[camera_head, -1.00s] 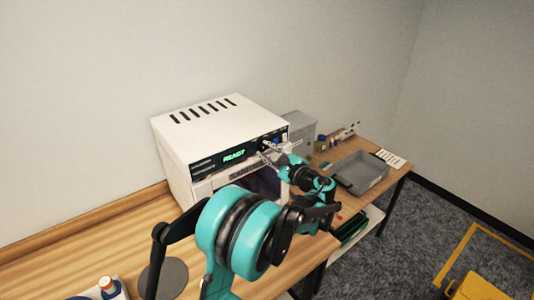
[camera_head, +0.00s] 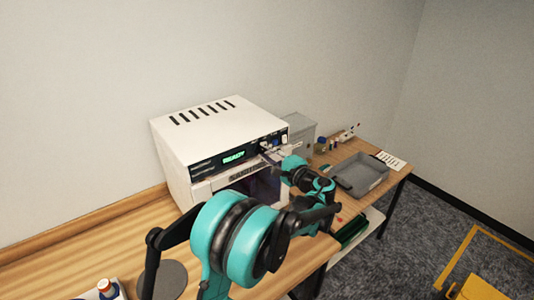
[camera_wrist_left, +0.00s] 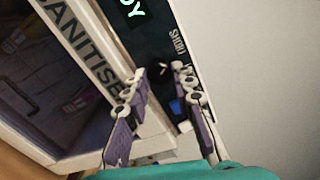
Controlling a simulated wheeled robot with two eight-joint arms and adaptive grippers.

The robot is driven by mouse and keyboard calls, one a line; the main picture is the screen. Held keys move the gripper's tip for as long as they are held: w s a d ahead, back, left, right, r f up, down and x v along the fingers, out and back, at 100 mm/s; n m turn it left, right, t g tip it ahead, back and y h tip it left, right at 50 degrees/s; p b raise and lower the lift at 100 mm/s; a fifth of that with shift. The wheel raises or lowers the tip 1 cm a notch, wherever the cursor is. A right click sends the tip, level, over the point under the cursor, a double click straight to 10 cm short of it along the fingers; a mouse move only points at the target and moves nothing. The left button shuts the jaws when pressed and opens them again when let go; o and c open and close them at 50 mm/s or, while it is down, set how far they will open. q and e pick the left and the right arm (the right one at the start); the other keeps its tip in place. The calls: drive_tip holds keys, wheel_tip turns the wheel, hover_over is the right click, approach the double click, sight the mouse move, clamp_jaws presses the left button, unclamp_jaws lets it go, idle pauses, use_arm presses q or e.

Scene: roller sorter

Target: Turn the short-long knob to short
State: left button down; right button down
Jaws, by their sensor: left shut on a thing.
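The white machine (camera_head: 220,135) stands on the wooden bench, its black front panel showing a green READY display (camera_head: 234,156). In the left wrist view, the dark round short-long knob (camera_wrist_left: 158,70) sits on the panel beside white lettering that seems to read SHORT. My left gripper (camera_wrist_left: 157,77) has one fingertip on each side of the knob and is shut on it; the fingers partly hide it. In the head view, the left gripper (camera_head: 268,156) is at the right part of the panel, where the knob is too small to make out. My right gripper is not in view.
A blue button (camera_wrist_left: 176,107) lies close to the fingers on the panel. The door marked SANITISE (camera_wrist_left: 75,40) is beside it. A grey box (camera_head: 300,132) and grey tray (camera_head: 362,183) stand to the right.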

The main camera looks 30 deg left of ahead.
use_arm(q)
drive_tip(key=c, duration=1.3)
unclamp_jaws()
drive_tip(key=shift+o, duration=0.2)
drive_tip(key=v, duration=0.8)
